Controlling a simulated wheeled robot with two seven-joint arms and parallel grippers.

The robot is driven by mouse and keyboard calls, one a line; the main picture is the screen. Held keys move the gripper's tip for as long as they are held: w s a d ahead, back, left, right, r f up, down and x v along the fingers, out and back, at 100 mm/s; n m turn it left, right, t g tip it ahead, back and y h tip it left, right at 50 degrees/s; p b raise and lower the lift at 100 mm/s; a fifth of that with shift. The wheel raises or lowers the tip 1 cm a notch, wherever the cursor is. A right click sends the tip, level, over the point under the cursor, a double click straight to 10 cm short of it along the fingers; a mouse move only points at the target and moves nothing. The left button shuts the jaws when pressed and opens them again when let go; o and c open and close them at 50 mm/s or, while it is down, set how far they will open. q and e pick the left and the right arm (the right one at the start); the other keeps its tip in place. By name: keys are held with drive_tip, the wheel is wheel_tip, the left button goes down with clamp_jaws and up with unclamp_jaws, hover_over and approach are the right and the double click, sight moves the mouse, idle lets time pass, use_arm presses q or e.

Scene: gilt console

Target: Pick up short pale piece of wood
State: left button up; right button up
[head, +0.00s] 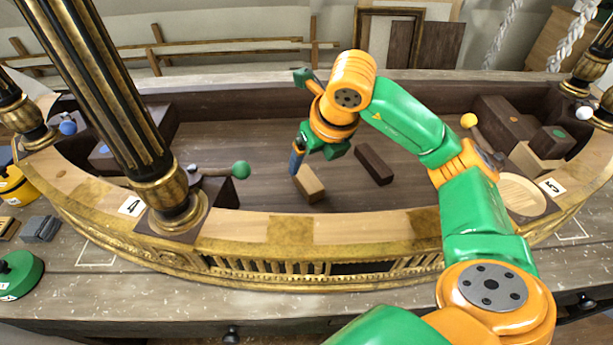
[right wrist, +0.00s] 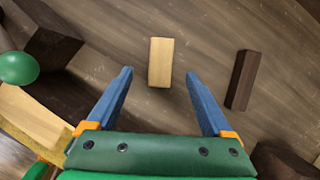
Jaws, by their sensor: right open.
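The short pale piece of wood (head: 309,185) lies flat on the dark floor inside the curved gilt console, just behind its front rim. In the right wrist view the pale piece (right wrist: 160,62) lies ahead of and between the blue fingertips, touching neither. My right gripper (head: 299,160) reaches down over the console just above the pale piece, partly hiding it in the head view. In the right wrist view the right gripper (right wrist: 160,76) is open and empty. My left gripper is not in view.
A dark wood block (head: 374,164) lies to the right of the pale piece, also in the right wrist view (right wrist: 242,79). A green ball (head: 241,169) on a stick is to the left. The console's pale front rim (head: 340,227) is close. Black-and-gold columns (head: 112,90) rise at the left.

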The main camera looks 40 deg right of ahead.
sight(308, 179)
drive_tip(key=shift+f, duration=0.65)
drive_tip(key=p+x, duration=0.2)
drive_tip(key=x, duration=0.3)
drive_tip(key=shift+s+d+f, duration=0.1)
drive_tip(key=shift+s+f, duration=0.05)
drive_tip(key=shift+f, duration=0.15)
drive_tip(key=shift+w+f, duration=0.2)
drive_tip(key=shift+f, duration=0.2)
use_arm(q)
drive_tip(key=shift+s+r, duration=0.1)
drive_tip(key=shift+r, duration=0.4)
use_arm(e)
clamp_jaws()
